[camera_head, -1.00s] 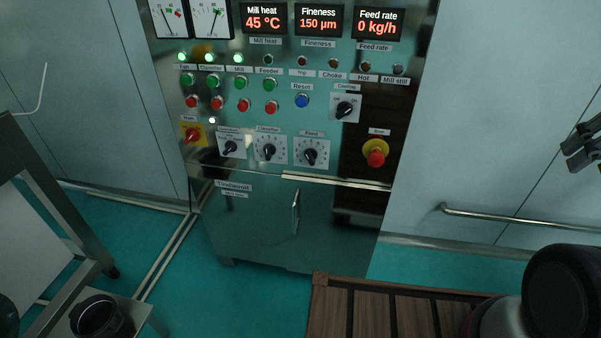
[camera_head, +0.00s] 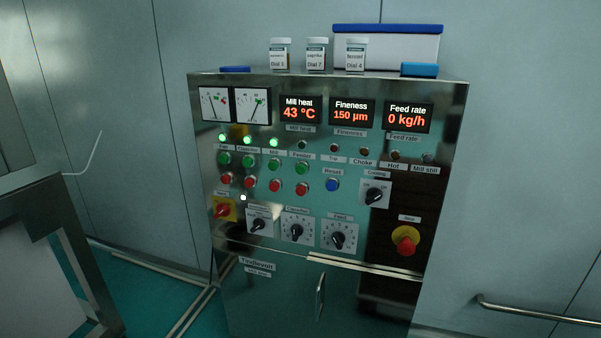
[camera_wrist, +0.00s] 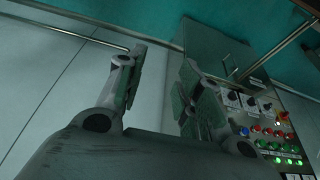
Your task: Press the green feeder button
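The green feeder button (camera_head: 302,168) is the rightmost of the row of green buttons on the steel control cabinet (camera_head: 330,105). It sits below the "Feeder" label, above a red button (camera_head: 302,188). The small lamp (camera_head: 302,145) above it is dark. My gripper (camera_wrist: 163,60) shows in the wrist view with its two fingers apart and nothing between them. It is away from the buttons, with the panel upside down at the lower right of that view. The gripper is out of the head view.
Fan, classifier and mill lamps (camera_head: 247,140) are lit green. The feed rate display (camera_head: 407,117) reads 0 kg/h. A red stop knob (camera_head: 405,240) is at the right. Jars (camera_head: 316,55) and a blue-lidded box (camera_head: 388,48) stand on top. A wall rail (camera_head: 535,312) runs at the right.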

